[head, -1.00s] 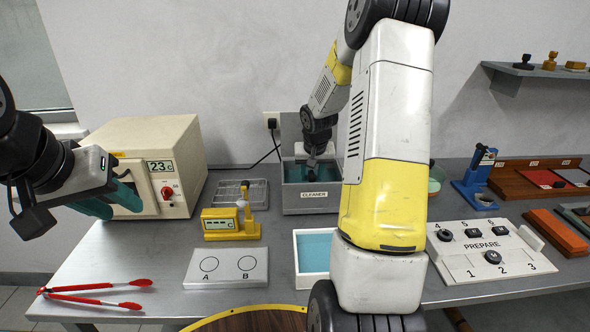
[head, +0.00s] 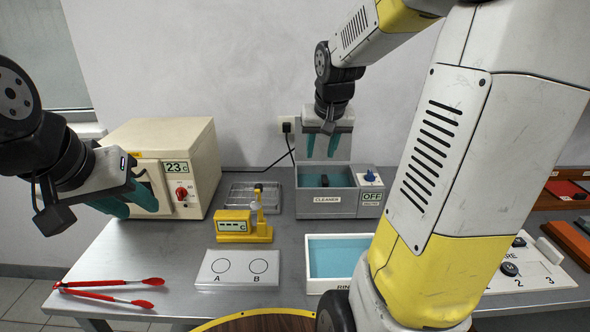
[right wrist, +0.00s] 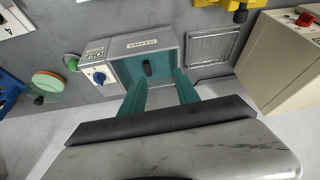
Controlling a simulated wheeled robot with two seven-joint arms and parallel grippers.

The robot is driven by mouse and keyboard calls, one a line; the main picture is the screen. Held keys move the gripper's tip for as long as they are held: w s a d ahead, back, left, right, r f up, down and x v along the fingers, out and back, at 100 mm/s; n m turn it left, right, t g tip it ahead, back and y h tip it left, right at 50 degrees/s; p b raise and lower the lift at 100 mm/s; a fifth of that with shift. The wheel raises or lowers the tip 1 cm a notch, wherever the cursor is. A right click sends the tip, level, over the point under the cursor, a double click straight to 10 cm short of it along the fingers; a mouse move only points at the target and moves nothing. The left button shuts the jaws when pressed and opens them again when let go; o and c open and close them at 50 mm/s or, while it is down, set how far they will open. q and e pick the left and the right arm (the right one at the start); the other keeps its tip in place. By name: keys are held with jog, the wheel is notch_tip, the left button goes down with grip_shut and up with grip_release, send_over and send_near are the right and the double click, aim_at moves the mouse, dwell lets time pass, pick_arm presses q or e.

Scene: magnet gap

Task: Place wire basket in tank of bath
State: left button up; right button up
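The bath is a grey box marked CLEANER (head: 327,200) with an open tank; it also shows in the right wrist view (right wrist: 140,46). A dark upright grip, which looks like the wire basket's handle (head: 325,180), stands inside the tank, and it shows in the right wrist view (right wrist: 148,69). The basket's mesh is too dark and small to make out. My right gripper (head: 321,156) is open and empty above the tank, fingers pointing down, apart from the handle. My left gripper (head: 140,212) is open and empty in front of the beige oven, at the left.
A flat gridded tray (head: 240,198) lies left of the bath. A yellow meter (head: 233,226), a white A/B plate (head: 238,267) and a white rinse tray (head: 316,286) stand in front. Red tongs (head: 110,289) lie at the front left. My right arm hides much of the right side.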

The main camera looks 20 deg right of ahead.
jog(key=s+a+r+n+y, duration=0.1)
jog(key=s+a+r, duration=0.1)
jog(key=s+a, duration=0.3)
jog(key=s+a+r+n+t+y, duration=0.1)
jog(key=s+a, duration=0.3)
jog(key=s, duration=0.9)
jog(key=shift+s+a+r+n+y, duration=0.2)
jog(key=shift+a+r+n+y, duration=0.1)
jog(key=shift+a+r+y, duration=0.1)
